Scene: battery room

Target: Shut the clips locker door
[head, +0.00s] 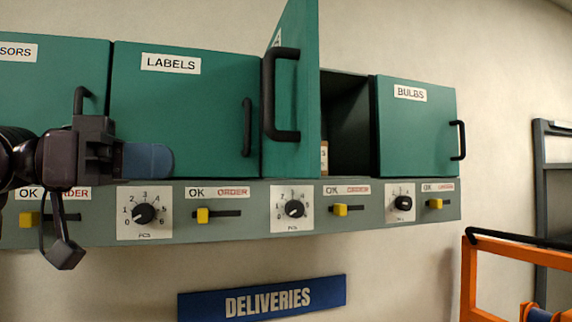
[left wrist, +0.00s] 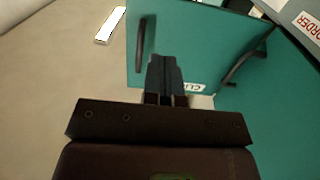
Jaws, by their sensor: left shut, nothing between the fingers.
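The clips locker door (head: 307,140) is a teal panel that stands wide open, swung out from the wall between the labels and bulbs lockers. Its black handle (head: 280,95) faces left. The dark locker opening (head: 346,120) shows to the right of the door, with a small pale item partly visible inside. My left gripper (head: 170,161) is shut and empty, left of the door in front of the labels locker. In the left wrist view the gripper (left wrist: 165,75) points toward the door (left wrist: 190,40), whose label reads "CLI". Contact cannot be told. My right gripper is not in view.
The labels locker (head: 185,105) and bulbs locker (head: 415,125) are closed, with protruding handles. A grey strip below bears dials (head: 295,208) and yellow sliders (head: 340,210). A blue deliveries sign (head: 262,299) hangs underneath. An orange frame (head: 469,275) stands at lower right.

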